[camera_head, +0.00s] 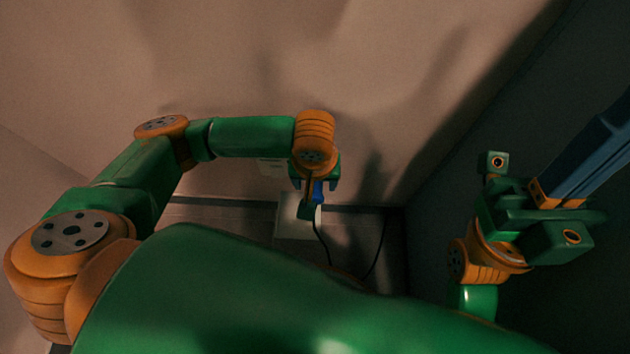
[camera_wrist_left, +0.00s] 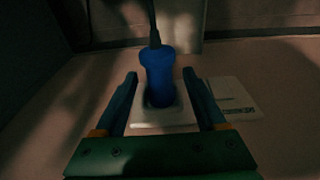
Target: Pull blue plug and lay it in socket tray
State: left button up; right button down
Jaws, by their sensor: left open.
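The blue plug (camera_head: 318,190) shows partly behind my left gripper (camera_head: 308,203) at the wall. In the left wrist view the plug (camera_wrist_left: 158,72) sits against a white socket plate (camera_wrist_left: 165,127), with a dark cord at its free end. My left gripper (camera_wrist_left: 160,90) is open, with one finger on each side of the plug and gaps between. A pale tray-like thing (camera_head: 284,228), probably the socket tray, lies below the gripper. My right gripper (camera_head: 590,145) is at the far right, away from the plug; its fingertips run out of the picture.
A white label (camera_head: 272,167) is on the wall beside my left wrist; it also shows in the left wrist view (camera_wrist_left: 234,97). A dark cord (camera_head: 377,250) hangs right of the tray-like thing. A dark wall or panel stands on the right. My own green body covers the lower middle.

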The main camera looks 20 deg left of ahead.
pick_arm(q)
grip_shut()
jog(key=shift+s+d+r+p, duration=0.1)
jog(key=shift+s+d+p, duration=0.1)
jog(key=shift+s+p, duration=0.35)
jog(key=shift+s+d+p, duration=0.15)
jog(key=shift+s+p, duration=0.35)
jog(key=shift+s, duration=0.05)
jog(key=shift+s+d+p, duration=0.2)
jog(key=shift+s+p, duration=0.25)
jog(key=shift+s, duration=0.2)
jog(key=shift+s+d+p, duration=0.15)
jog(key=shift+s+p, duration=0.3)
jog(key=shift+s, duration=0.2)
